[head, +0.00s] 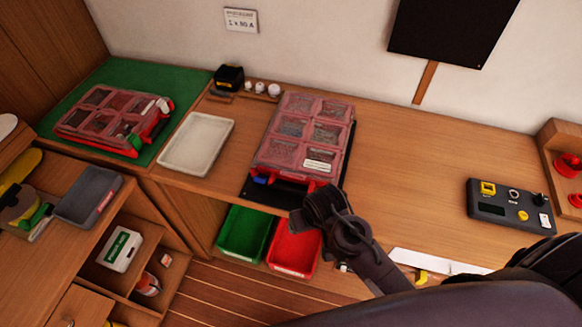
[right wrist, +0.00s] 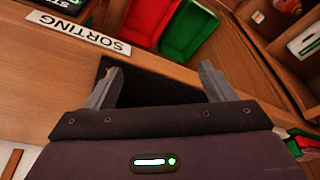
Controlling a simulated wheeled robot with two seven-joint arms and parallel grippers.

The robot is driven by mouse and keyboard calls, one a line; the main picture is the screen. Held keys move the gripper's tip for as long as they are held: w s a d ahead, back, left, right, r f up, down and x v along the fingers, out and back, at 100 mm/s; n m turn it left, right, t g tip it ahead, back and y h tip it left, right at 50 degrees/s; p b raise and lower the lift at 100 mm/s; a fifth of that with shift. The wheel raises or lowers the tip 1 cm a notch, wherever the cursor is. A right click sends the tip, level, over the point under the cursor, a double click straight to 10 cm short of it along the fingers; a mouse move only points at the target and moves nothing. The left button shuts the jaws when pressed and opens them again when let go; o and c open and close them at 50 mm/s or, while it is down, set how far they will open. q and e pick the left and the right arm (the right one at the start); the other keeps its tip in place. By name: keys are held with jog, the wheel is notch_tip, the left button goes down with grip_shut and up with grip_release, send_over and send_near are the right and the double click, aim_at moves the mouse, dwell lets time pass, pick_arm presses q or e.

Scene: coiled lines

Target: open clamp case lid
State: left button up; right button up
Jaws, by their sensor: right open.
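A red case with a clear, compartmented lid (head: 302,132) lies shut on a black mat (head: 281,194) on the bench. Its front has red latch parts and a blue piece (head: 260,180). A similar red case (head: 112,118) lies shut on a green mat at the left; I cannot tell which is the clamp case. My right gripper (head: 316,207) is just in front of the middle case's front right corner. In the right wrist view my right gripper (right wrist: 160,85) is open, with nothing between its fingers; no case shows there. My left gripper is not in view.
A white tray (head: 197,143) stands between the cases. Green (head: 243,233) and red (head: 294,250) bins sit below the bench edge. A black control box (head: 510,206) lies at the right.

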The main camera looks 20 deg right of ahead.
aim_at(292, 173)
jog(key=w+a+r+m+h+p, duration=0.25)
jog(key=w+r+m, duration=0.45)
jog(key=w+r, duration=0.45)
jog(key=shift+t, duration=0.3)
jog(key=x, duration=0.2)
jog(key=p+x, duration=0.1)
jog(key=x, duration=0.4)
jog(key=shift+s+f+p, duration=0.15)
jog(key=shift+s+p, duration=0.25)
jog(key=c, duration=1.4)
jog(key=shift+w, duration=0.1)
